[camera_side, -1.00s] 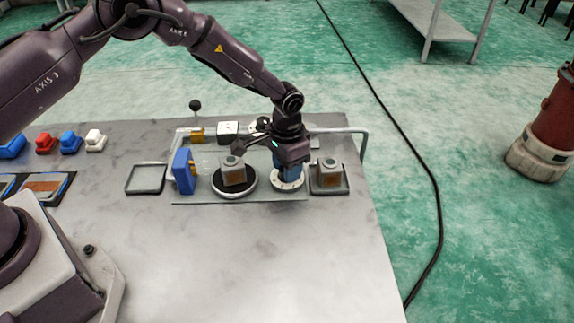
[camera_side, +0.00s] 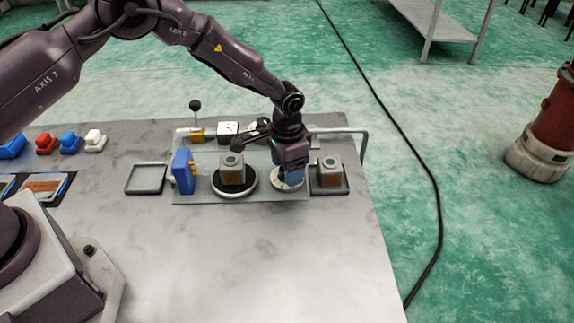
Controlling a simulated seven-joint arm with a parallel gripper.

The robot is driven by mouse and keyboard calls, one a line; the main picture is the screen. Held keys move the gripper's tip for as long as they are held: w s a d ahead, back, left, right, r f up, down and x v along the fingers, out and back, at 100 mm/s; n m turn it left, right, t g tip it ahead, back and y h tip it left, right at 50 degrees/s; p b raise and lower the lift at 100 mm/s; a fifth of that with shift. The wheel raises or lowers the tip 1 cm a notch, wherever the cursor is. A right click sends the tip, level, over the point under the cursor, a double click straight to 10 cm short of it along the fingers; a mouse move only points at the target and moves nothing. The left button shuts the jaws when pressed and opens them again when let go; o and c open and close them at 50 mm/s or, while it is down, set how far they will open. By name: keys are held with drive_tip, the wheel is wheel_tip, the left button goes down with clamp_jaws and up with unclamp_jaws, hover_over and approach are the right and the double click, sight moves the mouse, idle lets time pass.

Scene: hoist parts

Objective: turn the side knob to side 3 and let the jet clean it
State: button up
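The side knob (camera_side: 289,176) is a blue block on a pale marked dial (camera_side: 284,186). My gripper (camera_side: 291,166) is over it from above, with its fingers at the knob; the fingers are small and partly hidden, so I cannot tell whether they grip it. The dial's numbers are too small to read. A grey block-shaped part (camera_side: 232,174) with a round top stands upright on the black turntable (camera_side: 250,185), left of the knob. The jet appears to be the blue block with yellow nozzles (camera_side: 184,171), left of the turntable and facing the part; I see no spray.
A similar part (camera_side: 329,173) stands in a tray at right. An empty tray (camera_side: 146,178) lies at left. A black-knobbed lever (camera_side: 195,106), a gauge (camera_side: 228,129) and a pipe rail (camera_side: 364,142) stand behind. The front of the table is clear.

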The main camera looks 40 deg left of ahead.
wheel_tip(320, 180, up, 13)
idle(0.6)
drive_tip(key=shift+f, duration=0.1)
idle(0.6)
